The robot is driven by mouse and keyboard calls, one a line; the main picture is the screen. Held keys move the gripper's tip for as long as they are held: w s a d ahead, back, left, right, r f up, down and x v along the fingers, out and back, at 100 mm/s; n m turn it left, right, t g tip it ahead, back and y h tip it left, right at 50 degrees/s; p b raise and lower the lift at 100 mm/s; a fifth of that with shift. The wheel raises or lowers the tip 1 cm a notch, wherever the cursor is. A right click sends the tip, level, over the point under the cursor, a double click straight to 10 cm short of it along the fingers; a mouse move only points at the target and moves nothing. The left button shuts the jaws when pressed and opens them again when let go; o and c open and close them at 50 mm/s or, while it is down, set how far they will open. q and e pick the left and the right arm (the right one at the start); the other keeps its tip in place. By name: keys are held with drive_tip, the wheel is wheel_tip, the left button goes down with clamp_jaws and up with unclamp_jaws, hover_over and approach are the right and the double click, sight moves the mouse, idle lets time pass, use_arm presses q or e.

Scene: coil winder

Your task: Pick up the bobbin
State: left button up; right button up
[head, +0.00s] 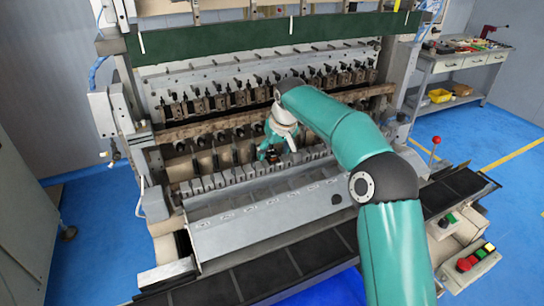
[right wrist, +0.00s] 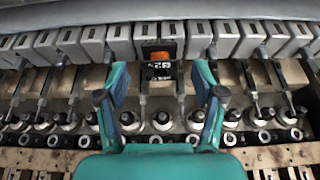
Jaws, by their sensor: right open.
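My right gripper (head: 274,149) is over the row of grey blocks in the middle of the coil winder. It also shows in the right wrist view (right wrist: 161,76), with its two teal fingers spread apart and nothing held between them. A black piece with an orange part (right wrist: 159,50) stands in the row of grey blocks, straight ahead between the fingertips. It may be the bobbin, but I cannot tell for sure. A black-and-white marked face shows just below the orange part. My left gripper is not in view.
Grey blocks (right wrist: 75,43) stand close on both sides of the black piece. A row of round metal spindles (right wrist: 163,120) runs below them in the wrist view. A sloped grey panel (head: 265,220) lies in front. A side table (head: 465,62) stands at the back right.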

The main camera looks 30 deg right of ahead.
drive_tip(key=shift+x, duration=1.05)
drive_tip(key=c, duration=0.9)
drive_tip(key=shift+r, duration=0.15)
wheel_tip(320, 180, up, 10)
drive_tip(key=p, duration=0.2)
drive_tip(key=shift+p, duration=0.3)
